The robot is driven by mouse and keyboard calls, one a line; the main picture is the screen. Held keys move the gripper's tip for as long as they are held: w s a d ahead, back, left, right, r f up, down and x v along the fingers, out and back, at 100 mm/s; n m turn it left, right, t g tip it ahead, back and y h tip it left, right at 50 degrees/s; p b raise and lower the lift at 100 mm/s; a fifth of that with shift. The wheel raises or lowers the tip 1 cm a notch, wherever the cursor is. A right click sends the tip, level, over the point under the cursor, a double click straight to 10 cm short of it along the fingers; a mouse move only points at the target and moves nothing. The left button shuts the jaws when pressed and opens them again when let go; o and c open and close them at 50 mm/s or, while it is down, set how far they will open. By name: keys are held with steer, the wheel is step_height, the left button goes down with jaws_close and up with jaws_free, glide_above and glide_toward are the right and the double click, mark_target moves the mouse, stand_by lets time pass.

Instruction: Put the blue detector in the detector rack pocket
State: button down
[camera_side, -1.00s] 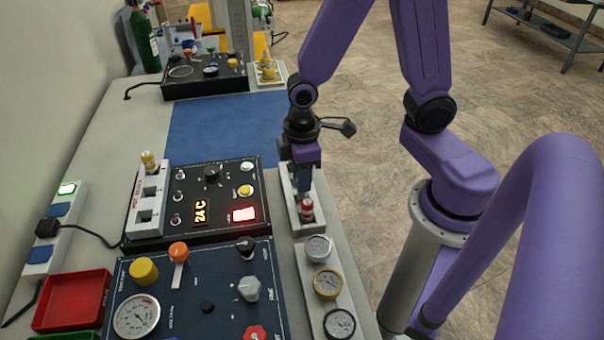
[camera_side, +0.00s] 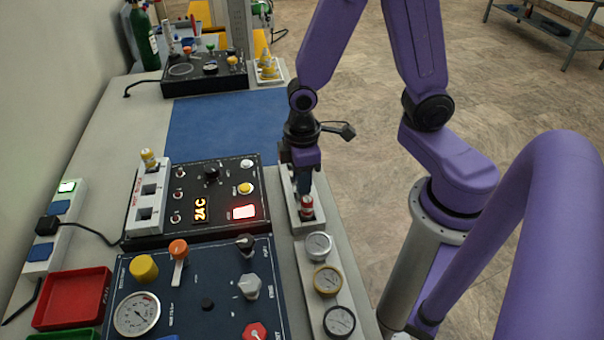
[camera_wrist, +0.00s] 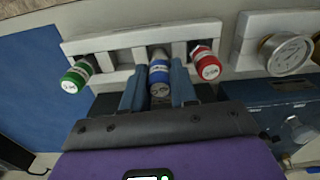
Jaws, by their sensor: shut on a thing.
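My gripper (camera_side: 304,184) points down over the detector rack (camera_side: 291,208) in the side view. In the wrist view its two blue-grey fingers (camera_wrist: 159,70) are shut on the blue detector (camera_wrist: 159,80), which has a white and blue cap. The detector is at the middle pocket of the white rack (camera_wrist: 118,41), between the green detector (camera_wrist: 76,78) and the red detector (camera_wrist: 206,66). Its lower end is hidden, so I cannot tell how deep it sits. The red detector also shows in the side view (camera_side: 306,206), just in front of my gripper.
Pressure gauges (camera_side: 327,280) stand in a strip in front of the rack. A black control box (camera_side: 215,192) with a white test block (camera_side: 147,205) is to the left. A blue mat (camera_side: 215,125) lies clear behind. A red tray (camera_side: 72,299) is at front left.

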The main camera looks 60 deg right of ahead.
steer(key=shift+f, duration=0.95)
steer(key=c, duration=0.8)
jaws_free()
step_height(320, 180, up, 17)
steer(key=s+d+f+n, duration=0.2)
steer(key=s+f, duration=0.1)
steer(key=s, duration=0.9)
steer(key=shift+s+n, duration=0.4)
